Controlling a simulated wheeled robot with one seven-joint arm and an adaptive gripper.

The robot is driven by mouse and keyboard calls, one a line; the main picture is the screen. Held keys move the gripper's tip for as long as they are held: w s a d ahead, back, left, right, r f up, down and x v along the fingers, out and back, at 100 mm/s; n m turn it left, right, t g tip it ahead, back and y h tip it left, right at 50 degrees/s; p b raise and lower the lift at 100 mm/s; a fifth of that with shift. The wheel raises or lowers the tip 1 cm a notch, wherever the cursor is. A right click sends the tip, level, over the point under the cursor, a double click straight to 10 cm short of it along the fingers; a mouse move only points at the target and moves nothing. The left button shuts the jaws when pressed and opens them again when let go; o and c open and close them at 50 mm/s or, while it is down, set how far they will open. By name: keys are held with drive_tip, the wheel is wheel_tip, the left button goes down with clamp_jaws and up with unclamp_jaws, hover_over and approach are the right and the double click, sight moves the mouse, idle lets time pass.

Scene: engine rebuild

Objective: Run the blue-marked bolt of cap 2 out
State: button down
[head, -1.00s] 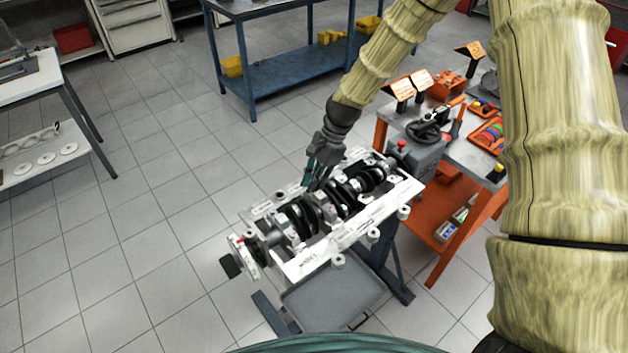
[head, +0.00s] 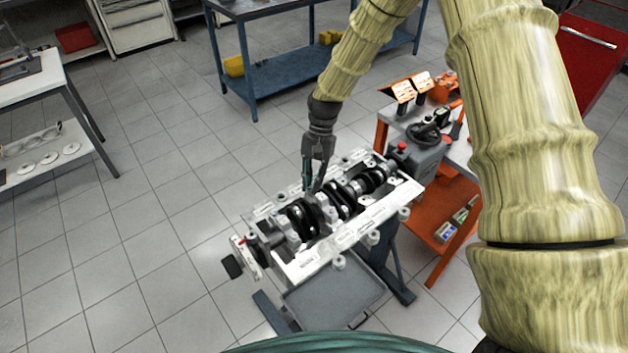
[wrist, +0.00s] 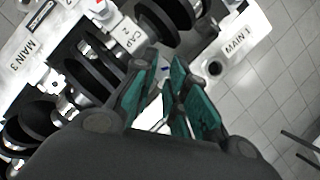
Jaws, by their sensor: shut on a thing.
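The engine block (head: 345,238) lies on a stand with its crankshaft (head: 325,207) facing up. The cap marked CAP 2 (wrist: 130,38) shows in the wrist view, between the MAIN 3 label (wrist: 20,55) and the MAIN 1 label (wrist: 237,45). My gripper (head: 312,188) points down at the block's far side. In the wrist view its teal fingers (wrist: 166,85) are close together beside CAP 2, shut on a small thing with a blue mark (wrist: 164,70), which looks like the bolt. The fingers hide most of it, so I cannot tell how far it is out.
A grey tray (head: 335,298) sits low under the block's near side. An orange cart (head: 440,215) with a grey top stands close on the right. A blue bench (head: 285,78) is behind. The tiled floor on the left is clear.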

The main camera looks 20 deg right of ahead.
drive_tip(key=shift+a+f+n+g+h, duration=0.1)
drive_tip(key=shift+n+h, duration=0.1)
drive_tip(key=shift+n, duration=0.45)
drive_tip(key=shift+a+r+n+g+h, duration=0.1)
drive_tip(key=shift+n+h, duration=0.1)
drive_tip(key=shift+n, duration=0.4)
drive_tip(key=shift+f+n+g+h, duration=0.1)
drive_tip(key=shift+n+h, duration=0.1)
drive_tip(key=shift+n, duration=0.45)
drive_tip(key=c, duration=1.7)
unclamp_jaws()
drive_tip(key=shift+w, duration=0.1)
drive_tip(key=v, duration=1.2)
